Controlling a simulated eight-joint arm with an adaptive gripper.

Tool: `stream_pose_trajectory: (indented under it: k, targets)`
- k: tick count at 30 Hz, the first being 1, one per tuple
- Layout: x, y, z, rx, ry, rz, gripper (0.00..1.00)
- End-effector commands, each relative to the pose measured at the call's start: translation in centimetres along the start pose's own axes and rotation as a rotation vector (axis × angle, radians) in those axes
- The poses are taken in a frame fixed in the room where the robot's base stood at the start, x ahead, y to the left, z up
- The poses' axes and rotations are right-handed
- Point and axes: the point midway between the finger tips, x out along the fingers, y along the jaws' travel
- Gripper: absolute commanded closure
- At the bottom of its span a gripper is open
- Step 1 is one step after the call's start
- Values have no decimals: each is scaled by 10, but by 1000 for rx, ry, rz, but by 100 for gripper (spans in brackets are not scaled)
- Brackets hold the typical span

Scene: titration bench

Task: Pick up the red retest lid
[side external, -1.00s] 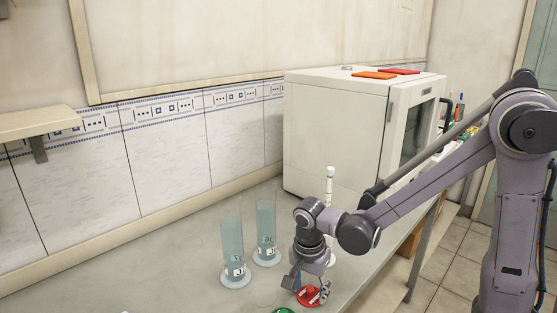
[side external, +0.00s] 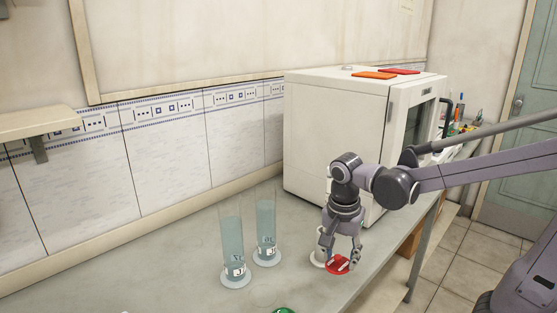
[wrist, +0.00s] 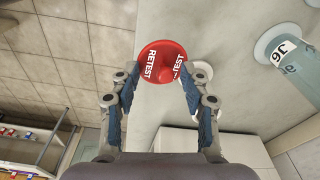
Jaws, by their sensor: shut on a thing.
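The red retest lid (side external: 340,264) is a round red disc with a raised knob and white lettering. In the wrist view the lid (wrist: 163,62) lies between my fingertips, and the word RETEST reads on its top.
Two clear cylinders with bluish liquid, one (side external: 232,245) and another (side external: 266,228), stand on the bench left of my gripper. A green lid (side external: 284,310) shows at the bottom edge. A large white box-shaped appliance (side external: 335,130) stands behind. Bare bench (side external: 190,275) lies at left.

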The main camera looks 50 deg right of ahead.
Motion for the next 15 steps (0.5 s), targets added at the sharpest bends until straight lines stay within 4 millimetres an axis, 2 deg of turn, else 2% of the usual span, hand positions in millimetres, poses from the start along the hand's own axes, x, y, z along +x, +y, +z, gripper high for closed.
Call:
stream_pose_trajectory:
  k: [1, 2, 3, 9, 15]
  targets:
    - [-5, 7, -9, 6, 0, 0, 80]
    - [-8, 10, -13, 6, 0, 0, 94]
    - [-10, 14, -18, 5, 0, 0, 100]
    - [-20, 25, -34, 2, 0, 0, 100]
    - [-23, 28, -39, -1, 0, -1, 100]
